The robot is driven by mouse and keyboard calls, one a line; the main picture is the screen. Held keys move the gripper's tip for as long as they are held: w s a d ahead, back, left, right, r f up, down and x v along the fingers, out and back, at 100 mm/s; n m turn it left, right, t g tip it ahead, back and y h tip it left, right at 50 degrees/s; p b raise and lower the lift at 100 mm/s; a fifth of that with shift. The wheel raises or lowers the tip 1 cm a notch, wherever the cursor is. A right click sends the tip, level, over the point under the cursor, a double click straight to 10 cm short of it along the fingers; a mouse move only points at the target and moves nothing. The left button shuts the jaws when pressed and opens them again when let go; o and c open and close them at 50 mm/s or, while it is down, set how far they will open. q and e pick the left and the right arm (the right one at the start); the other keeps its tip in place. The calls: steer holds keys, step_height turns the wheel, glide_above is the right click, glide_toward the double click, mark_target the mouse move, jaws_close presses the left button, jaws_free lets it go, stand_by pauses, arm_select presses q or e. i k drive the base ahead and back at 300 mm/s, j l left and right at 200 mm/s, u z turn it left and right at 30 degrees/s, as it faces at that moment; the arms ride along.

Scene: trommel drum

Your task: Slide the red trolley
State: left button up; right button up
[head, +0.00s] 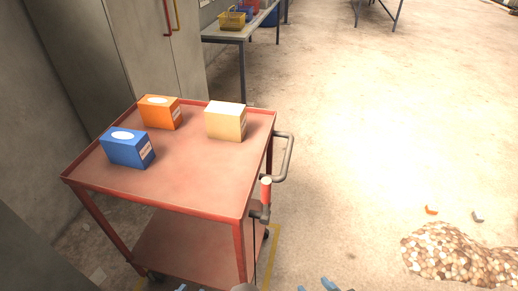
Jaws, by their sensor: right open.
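The red trolley (190,190) stands at left centre in the head view, with a top tray and a lower shelf (190,250). A grey bar handle (288,157) sticks out from its right side. A red-gripped lever (265,190) stands upright near its front right corner. A blue box (128,150), an orange box (160,113) and a yellow box (226,122) stand on the top tray. My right gripper (315,286) shows only as two parted fingertips at the bottom edge, open and apart from the trolley. My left gripper (183,288) barely shows at the bottom edge; its opening is unclear.
Grey cabinets (125,50) stand close behind the trolley. A table (238,33) with a yellow basket (232,19) is at the back. A pile of pebbles (455,256) lies on the floor at lower right. The floor right of the trolley is mostly clear.

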mark_target(205, 229)
steer(key=l+u, duration=0.3)
steer(key=i+l+u, duration=0.4)
steer(key=i+j, duration=0.1)
